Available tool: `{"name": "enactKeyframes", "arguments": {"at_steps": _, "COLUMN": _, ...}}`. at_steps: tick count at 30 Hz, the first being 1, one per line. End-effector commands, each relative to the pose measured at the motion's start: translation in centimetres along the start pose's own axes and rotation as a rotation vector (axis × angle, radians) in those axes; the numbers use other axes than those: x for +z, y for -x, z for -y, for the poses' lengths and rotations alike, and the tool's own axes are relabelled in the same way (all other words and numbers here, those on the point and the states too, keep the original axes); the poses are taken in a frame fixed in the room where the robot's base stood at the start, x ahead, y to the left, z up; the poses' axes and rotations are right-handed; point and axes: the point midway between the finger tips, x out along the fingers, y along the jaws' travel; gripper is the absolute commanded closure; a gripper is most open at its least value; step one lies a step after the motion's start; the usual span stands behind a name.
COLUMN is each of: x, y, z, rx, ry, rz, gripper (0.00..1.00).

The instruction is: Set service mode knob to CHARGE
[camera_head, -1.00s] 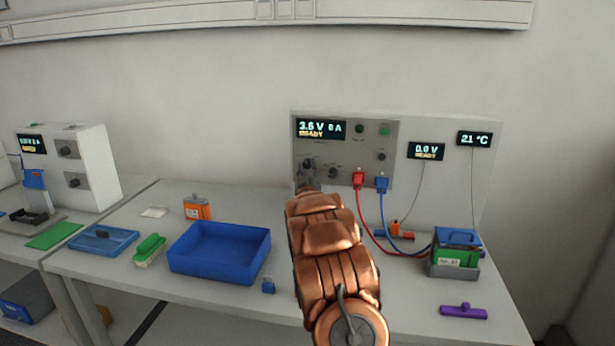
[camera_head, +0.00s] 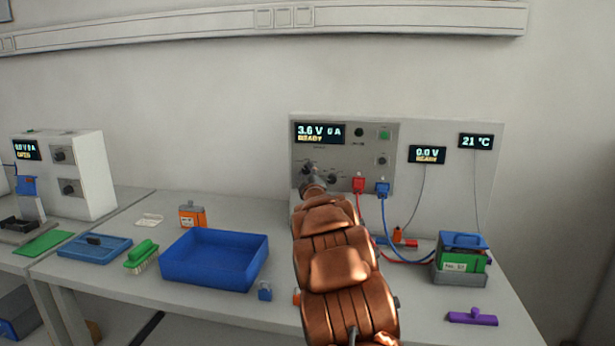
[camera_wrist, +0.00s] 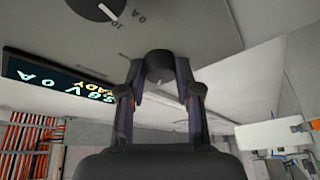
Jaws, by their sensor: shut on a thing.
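The cycler panel (camera_head: 375,200) stands upright at the back of the right bench. My gripper (camera_head: 313,184) is at the panel's lower left. In the wrist view, my gripper (camera_wrist: 160,82) is shut on a dark round knob (camera_wrist: 160,64), one finger on each side. A light pointer mark shows on the held knob. Its label and the CHARGE mark cannot be read. Another black knob (camera_wrist: 97,7) with a white pointer and a scale ending near "10 A" sits apart from the fingers. The panel display (camera_head: 320,132) reads 3.6 V, 0 A, READY.
A red plug (camera_head: 358,184) and a blue plug (camera_head: 382,188) with cables sit right of my gripper. A blue bin (camera_head: 214,262), a green brush (camera_head: 141,254) and a battery in a grey holder (camera_head: 460,276) stand on the bench. A purple handle (camera_head: 472,317) lies front right.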

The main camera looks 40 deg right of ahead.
Motion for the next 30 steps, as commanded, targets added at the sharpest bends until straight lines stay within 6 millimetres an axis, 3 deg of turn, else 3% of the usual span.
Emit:
{"name": "enactKeyframes", "arguments": {"at_steps": 8, "x": -0.19, "y": -0.04, "z": -0.16, "rx": 0.002, "ry": 0.000, "rz": -0.003, "gripper": 1.00}}
{"name": "enactKeyframes", "arguments": {"at_steps": 9, "x": -0.19, "y": -0.04, "z": -0.15, "rx": 0.002, "ry": 0.000, "rz": -0.003, "gripper": 0.65}}
{"name": "enactKeyframes", "arguments": {"at_steps": 16, "x": -0.10, "y": -0.02, "z": -0.11, "rx": 0.001, "ry": 0.000, "rz": -0.001, "gripper": 0.41}}
{"name": "enactKeyframes", "arguments": {"at_steps": 30, "x": -0.01, "y": 0.60, "z": -0.01, "rx": -0.001, "ry": 0.000, "rz": 0.001, "gripper": 0.41}}
